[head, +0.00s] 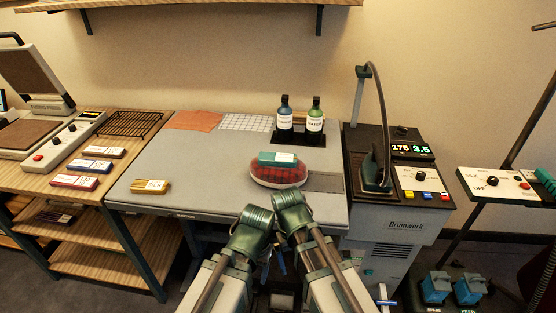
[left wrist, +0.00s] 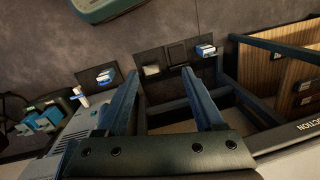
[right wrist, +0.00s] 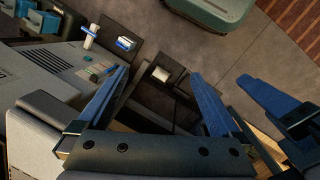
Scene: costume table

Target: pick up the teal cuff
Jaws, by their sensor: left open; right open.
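The teal cuff (head: 278,158), a small folded bundle with a pale label band, lies on top of the red plaid pressing cushion (head: 280,175) on the table. My two arms reach in from the bottom of the head view, short of the table's front edge, with their grippers largely hidden there. In its wrist view my left gripper (left wrist: 160,75) is open and empty above the floor area. In its wrist view my right gripper (right wrist: 158,75) is also open and empty. The teal cuff is in neither wrist view.
A mustard bundle (head: 150,186) lies at the table's front left. Two bottles (head: 284,118) (head: 315,119) stand on a black tray behind the cushion. A steam unit (head: 395,190) stands to the right, a wooden shelf cart (head: 118,225) to the left. The middle-left tabletop is clear.

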